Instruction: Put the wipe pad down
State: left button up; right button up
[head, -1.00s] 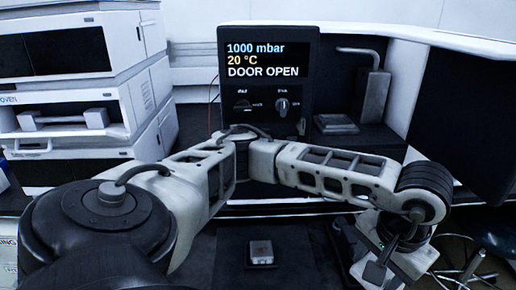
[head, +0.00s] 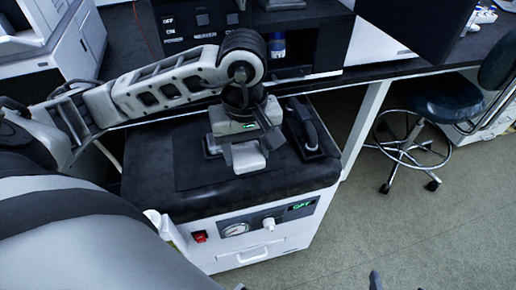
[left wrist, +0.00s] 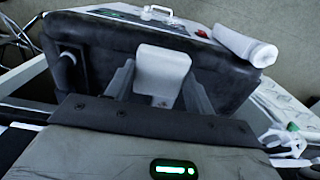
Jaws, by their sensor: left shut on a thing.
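The white wipe pad (head: 249,159) is between the fingers of my left gripper (head: 240,150), over the black top of a low cabinet. In the left wrist view the pad (left wrist: 161,72) shows as a pale block with a grey lower end, between the two fingers of the left gripper (left wrist: 160,88). The gripper is shut on it and points down. I cannot tell whether the pad touches the surface below. My right gripper is not clearly in view.
The cabinet top (head: 150,190) has bare black room left of the pad. A black handle-like part (head: 307,130) stands close to its right. A stool (head: 425,115) stands at right.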

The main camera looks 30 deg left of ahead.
pick_arm(q)
jog(key=w+a+f, duration=0.1)
jog(key=w+f, duration=0.1)
jog(key=w+a+f, duration=0.1)
jog(key=w+f, duration=0.2)
jog(key=w+a+f, duration=0.1)
jog(key=w+f, duration=0.1)
jog(key=w, duration=0.1)
jog(key=shift+f, duration=0.2)
jog(key=shift+w+f, duration=0.15)
jog(key=shift+f, duration=0.7)
jog(key=shift+w+f, duration=0.1)
jog(key=shift+f, duration=0.75)
jog(key=shift+f, duration=0.1)
jog(key=shift+f, duration=0.15)
jog(key=o, duration=0.9)
